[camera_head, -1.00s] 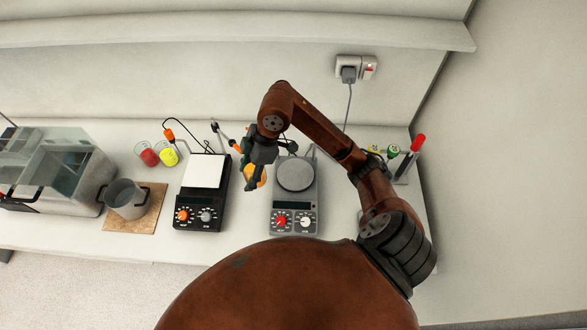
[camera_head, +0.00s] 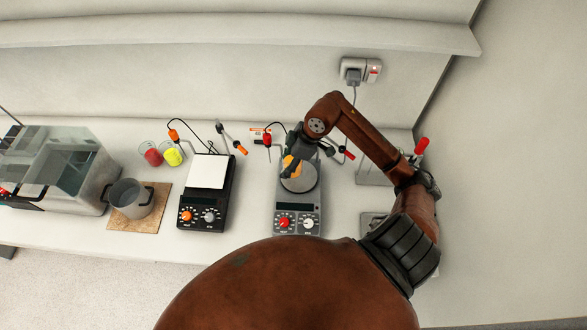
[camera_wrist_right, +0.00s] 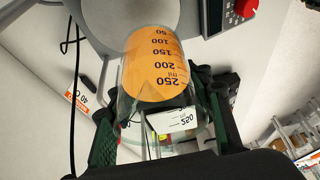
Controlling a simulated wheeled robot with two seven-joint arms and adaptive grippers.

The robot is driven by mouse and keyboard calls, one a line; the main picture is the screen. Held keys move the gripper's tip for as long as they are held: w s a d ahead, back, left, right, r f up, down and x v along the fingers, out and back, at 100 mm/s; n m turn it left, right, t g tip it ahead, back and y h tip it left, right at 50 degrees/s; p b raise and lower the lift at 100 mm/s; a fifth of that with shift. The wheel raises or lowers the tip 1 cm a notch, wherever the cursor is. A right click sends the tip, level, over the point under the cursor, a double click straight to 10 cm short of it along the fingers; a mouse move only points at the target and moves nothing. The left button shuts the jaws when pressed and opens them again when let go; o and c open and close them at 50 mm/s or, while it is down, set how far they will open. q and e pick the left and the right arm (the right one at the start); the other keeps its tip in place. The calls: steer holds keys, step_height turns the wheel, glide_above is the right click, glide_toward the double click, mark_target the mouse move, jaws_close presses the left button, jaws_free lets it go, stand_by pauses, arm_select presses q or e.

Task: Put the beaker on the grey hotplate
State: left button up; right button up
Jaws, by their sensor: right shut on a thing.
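The beaker (camera_wrist_right: 150,75) is clear glass with orange contents, a printed scale and a white label. In the head view its orange part (camera_head: 291,166) shows at the far left edge of the grey hotplate's round plate (camera_head: 305,181). My right gripper (camera_head: 290,170) is shut on the beaker, with green-black fingers on both sides of it in the wrist view (camera_wrist_right: 160,130). The grey hotplate (camera_head: 297,210) has a red and a white knob. Part of its plate is hidden by the gripper and beaker. I cannot tell whether the beaker touches the plate. My left gripper is not in view.
A black hotplate (camera_head: 205,215) with a white top stands to the left. Red and yellow beakers (camera_head: 172,155), a pot (camera_head: 130,198) on a brown mat (camera_head: 155,210) and a glass-lidded bath (camera_head: 85,185) are further left. Probes and cables stand behind the hotplates.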

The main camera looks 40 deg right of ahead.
steer(key=d+f, duration=0.2)
steer(key=f, duration=0.1)
steer(key=shift+d+f, duration=0.1)
steer(key=shift+d, duration=0.25)
step_height(320, 180, down, 3)
steer(key=shift+d+f+p, duration=0.1)
steer(key=shift+p, duration=0.45)
steer(key=shift+f, duration=0.15)
steer(key=o, duration=1.4)
